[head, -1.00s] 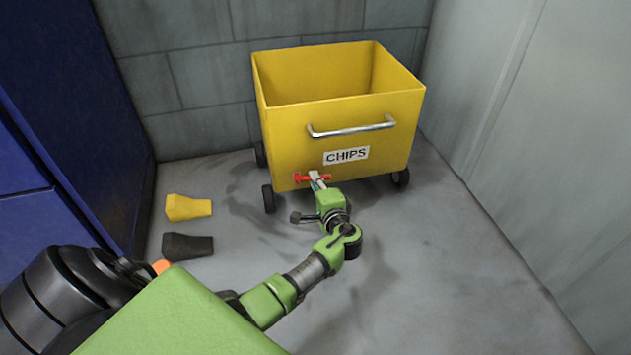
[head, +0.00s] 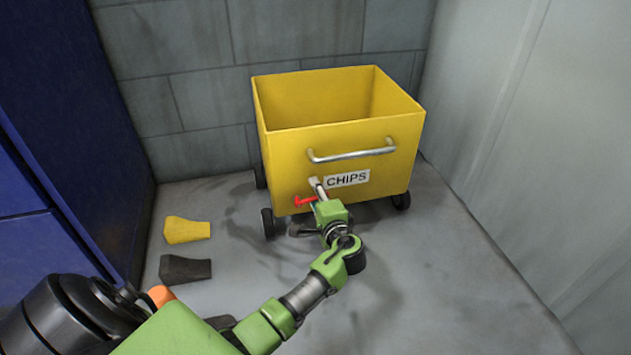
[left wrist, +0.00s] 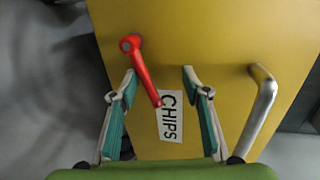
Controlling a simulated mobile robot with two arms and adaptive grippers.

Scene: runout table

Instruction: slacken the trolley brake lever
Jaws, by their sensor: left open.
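The yellow chip trolley (head: 388,165) stands against the back wall, with a label reading CHIPS on its front. The red brake lever (head: 304,201) is low on that front, left of the label; my gripper hides part of it. My left gripper (head: 317,186) is open in front of the trolley, at the lever's right end. In the left wrist view the lever (left wrist: 141,68) runs from a round pivot to a free end between my two fingertips (left wrist: 159,76). Neither finger visibly touches it. My right gripper is not in view.
A silver handle bar (head: 352,153) juts from the trolley front, above the lever. A yellow wedge (head: 187,230) and a black wedge (head: 186,269) lie on the floor at left, near a blue cabinet (head: 65,140). The floor at right is clear.

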